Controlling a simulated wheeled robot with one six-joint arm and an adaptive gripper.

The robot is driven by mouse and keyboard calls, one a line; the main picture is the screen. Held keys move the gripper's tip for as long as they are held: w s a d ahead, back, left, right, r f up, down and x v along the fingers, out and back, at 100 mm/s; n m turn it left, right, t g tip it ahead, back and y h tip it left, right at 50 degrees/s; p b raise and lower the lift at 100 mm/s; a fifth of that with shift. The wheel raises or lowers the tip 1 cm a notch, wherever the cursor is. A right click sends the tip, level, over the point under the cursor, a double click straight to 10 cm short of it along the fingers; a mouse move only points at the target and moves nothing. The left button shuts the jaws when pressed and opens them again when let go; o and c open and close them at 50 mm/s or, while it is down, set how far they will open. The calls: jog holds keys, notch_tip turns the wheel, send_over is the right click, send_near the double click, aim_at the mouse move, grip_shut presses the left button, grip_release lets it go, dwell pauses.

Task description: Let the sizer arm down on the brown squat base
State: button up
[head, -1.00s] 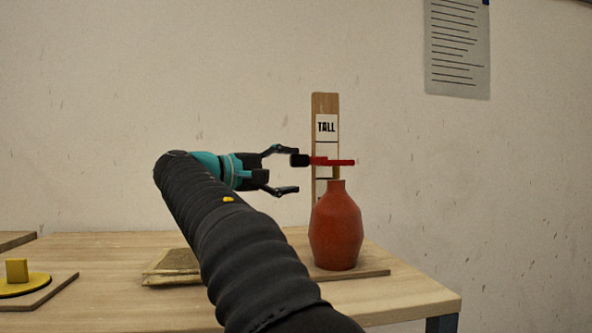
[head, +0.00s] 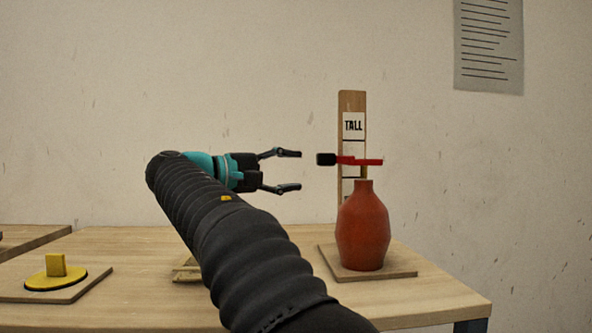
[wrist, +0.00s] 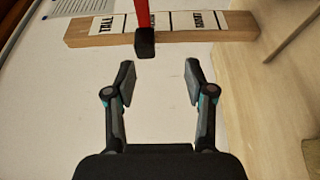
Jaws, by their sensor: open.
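The sizer is an upright wooden post (head: 347,104) with a "TALL" label near its top. Its red sizer arm (head: 368,161) sticks out level, just below that label, and ends in a black knob (head: 326,159) on the left. The reddish-brown base (head: 363,230), a rounded vase shape, stands upright below the red arm. In the wrist view the knob (wrist: 145,43) lies beyond my open fingertips (wrist: 160,72).
The post and base stand on a wooden board (head: 398,273) near the table's right end. A yellow piece with an upright block (head: 56,267) sits on a board at the left. A flat tan item (head: 186,270) is partly hidden behind my arm. A notice (head: 489,45) hangs on the wall.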

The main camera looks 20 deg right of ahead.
jog(key=a+p, duration=0.2)
jog(key=a, duration=0.5)
jog(key=shift+s+a, duration=0.15)
jog(key=shift+s, duration=0.25)
dwell(0.3)
jog(key=shift+r+p, duration=0.1)
jog(key=shift+p, duration=0.25)
jog(key=a, duration=0.7)
jog(key=shift+s+a, duration=0.2)
jog(key=shift+s, duration=0.2)
